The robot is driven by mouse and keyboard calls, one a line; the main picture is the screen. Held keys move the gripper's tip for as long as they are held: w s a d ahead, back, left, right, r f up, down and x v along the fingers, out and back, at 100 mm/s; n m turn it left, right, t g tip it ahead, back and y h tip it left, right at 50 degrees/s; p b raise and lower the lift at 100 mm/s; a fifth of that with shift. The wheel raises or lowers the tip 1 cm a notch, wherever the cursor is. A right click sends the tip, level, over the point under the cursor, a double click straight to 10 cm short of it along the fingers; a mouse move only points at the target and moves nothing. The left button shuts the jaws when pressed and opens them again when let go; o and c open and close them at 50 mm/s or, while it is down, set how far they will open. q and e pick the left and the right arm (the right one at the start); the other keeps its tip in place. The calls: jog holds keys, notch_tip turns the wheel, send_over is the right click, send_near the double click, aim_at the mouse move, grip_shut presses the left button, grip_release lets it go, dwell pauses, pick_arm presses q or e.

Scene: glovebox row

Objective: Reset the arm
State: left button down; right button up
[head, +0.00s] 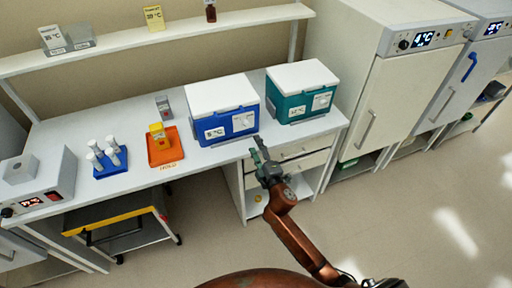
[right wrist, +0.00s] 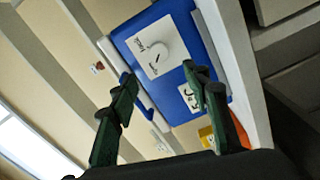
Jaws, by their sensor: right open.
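My right arm is copper-brown and reaches up from the bottom of the head view. Its gripper (head: 257,150) is in front of the bench edge, below the blue cool box (head: 228,128) in the picture. The gripper is open, with nothing visible between its fingers. The box looks tilted there because the wrist is turned. My left gripper is not in view.
A teal cool box (head: 290,107) stands right of the blue one. An orange tray (head: 177,157) and a blue tube rack (head: 100,170) are on the bench (head: 215,156). Drawers (head: 305,162) are behind the gripper. Fridges (head: 384,105) stand right. The floor (head: 400,220) is clear.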

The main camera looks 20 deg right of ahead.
dwell(0.3)
jog(key=s+d+f+m+g, duration=0.2)
jog(key=s+f, duration=0.1)
jog(key=f, duration=0.9)
jog(key=s+d+f+m+g+h, duration=0.1)
jog(key=s+d+f+g, duration=0.2)
jog(key=f, duration=0.9)
jog(key=s+d+f+m+g, duration=0.2)
jog(key=s+f, duration=0.2)
jog(key=f, duration=0.7)
jog(key=s+d+f+m+g, duration=0.3)
jog(key=s+f+g, duration=0.1)
jog(key=s+f, duration=1.3)
jog(key=s+f+m+g, duration=0.2)
jog(key=s+f, duration=0.3)
jog(key=s, duration=0.8)
jog(key=s+f+m+g, duration=0.2)
jog(key=s+f, duration=0.4)
jog(key=s, duration=0.7)
jog(key=s+f+m+g, duration=0.2)
jog(key=s+f, duration=0.3)
jog(key=s, duration=0.8)
jog(key=shift+s+d+f, duration=0.3)
jog(key=shift+f, duration=0.1)
jog(key=shift+c, duration=0.2)
